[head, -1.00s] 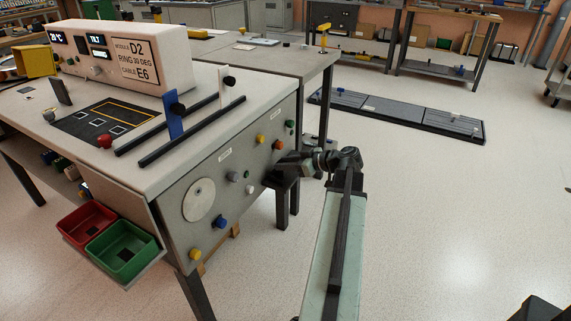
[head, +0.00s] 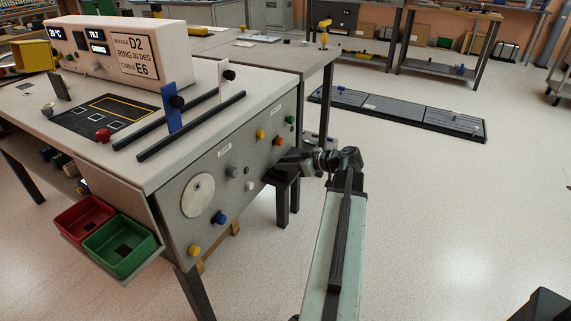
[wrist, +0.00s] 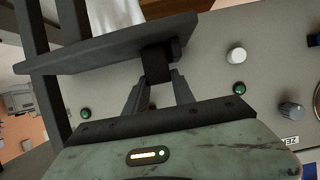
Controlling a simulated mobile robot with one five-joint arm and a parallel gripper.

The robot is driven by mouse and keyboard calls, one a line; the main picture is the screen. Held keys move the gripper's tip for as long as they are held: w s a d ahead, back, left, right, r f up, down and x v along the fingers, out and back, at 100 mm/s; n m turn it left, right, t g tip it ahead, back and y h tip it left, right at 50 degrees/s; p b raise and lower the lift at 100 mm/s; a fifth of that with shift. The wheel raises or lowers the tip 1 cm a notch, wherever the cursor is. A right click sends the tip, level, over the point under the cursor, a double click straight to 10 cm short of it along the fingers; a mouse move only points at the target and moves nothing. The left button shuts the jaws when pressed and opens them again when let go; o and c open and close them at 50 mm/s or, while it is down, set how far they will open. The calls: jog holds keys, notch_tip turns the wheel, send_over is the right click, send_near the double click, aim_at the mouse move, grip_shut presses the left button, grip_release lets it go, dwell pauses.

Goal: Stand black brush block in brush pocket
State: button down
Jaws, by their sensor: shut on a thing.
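My gripper (wrist: 158,82) is shut on a small black block (wrist: 156,62), which I take to be the brush block. I cannot tell which feature is the brush pocket. A dark mat (head: 75,122) with white-outlined squares lies on the bench top.
The bench's grey front panel (head: 240,150) carries several coloured knobs and a round white disc (head: 198,196). Two black rails (head: 190,127) and a blue post (head: 172,108) are above it. Red (head: 85,217) and green (head: 120,246) bins hang at the left.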

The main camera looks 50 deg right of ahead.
jog(key=shift+f, duration=0.1)
jog(key=c, duration=1)
grip_release()
jog(key=shift+o, duration=0.2)
jog(key=p+v, duration=0.3)
jog(key=v, duration=0.5)
